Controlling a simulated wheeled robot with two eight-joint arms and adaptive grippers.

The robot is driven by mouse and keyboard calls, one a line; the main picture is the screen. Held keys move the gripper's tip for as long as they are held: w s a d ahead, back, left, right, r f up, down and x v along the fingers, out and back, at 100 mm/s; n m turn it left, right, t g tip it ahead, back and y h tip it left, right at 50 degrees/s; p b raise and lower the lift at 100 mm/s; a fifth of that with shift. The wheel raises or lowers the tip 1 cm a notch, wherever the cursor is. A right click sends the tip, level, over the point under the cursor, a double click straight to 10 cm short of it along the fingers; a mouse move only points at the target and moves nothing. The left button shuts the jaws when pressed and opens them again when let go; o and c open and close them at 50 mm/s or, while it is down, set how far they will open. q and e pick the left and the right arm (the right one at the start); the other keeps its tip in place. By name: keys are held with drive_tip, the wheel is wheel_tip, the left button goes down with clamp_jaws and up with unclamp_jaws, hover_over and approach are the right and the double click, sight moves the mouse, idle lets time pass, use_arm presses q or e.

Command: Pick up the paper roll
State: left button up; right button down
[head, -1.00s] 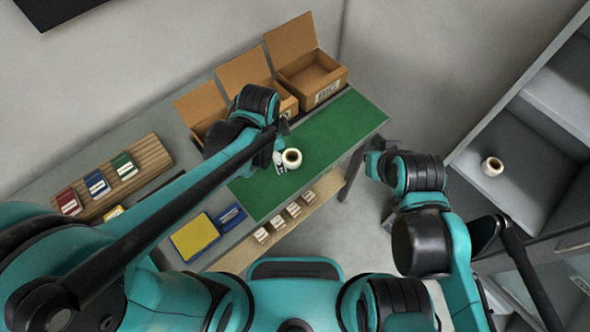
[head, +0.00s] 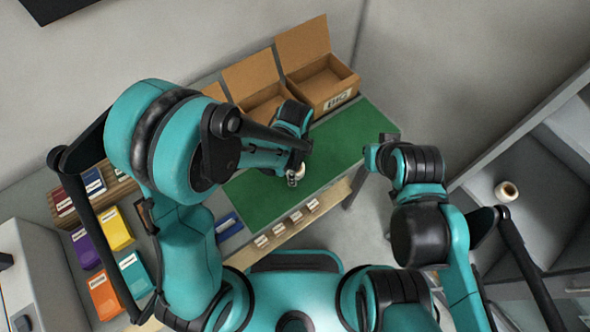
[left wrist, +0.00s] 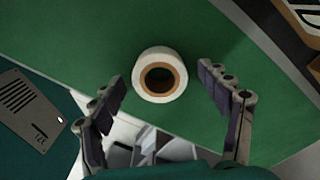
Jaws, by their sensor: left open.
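A white paper roll with a brown core (left wrist: 142,66) stands on the green mat (left wrist: 95,45) in the left wrist view. My left gripper (left wrist: 162,84) is open, with one finger at each side of the roll's near part and apart from it. In the head view, the roll (head: 300,169) is mostly hidden by my left gripper (head: 294,178), which is over the green mat. A second white roll (head: 507,191) is on the grey shelf at the right. My right gripper (head: 373,157) is right of the table, away from both rolls; its fingers are unclear.
Open cardboard boxes (head: 322,92) line the back of the table. Small labelled boxes (head: 297,216) sit on a lower wooden shelf at the front. Coloured packs (head: 115,229) lie at the left. The green mat right of my left gripper is clear.

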use_arm(q)
drive_tip(key=c, duration=1.3)
drive_tip(key=shift+o, duration=0.2)
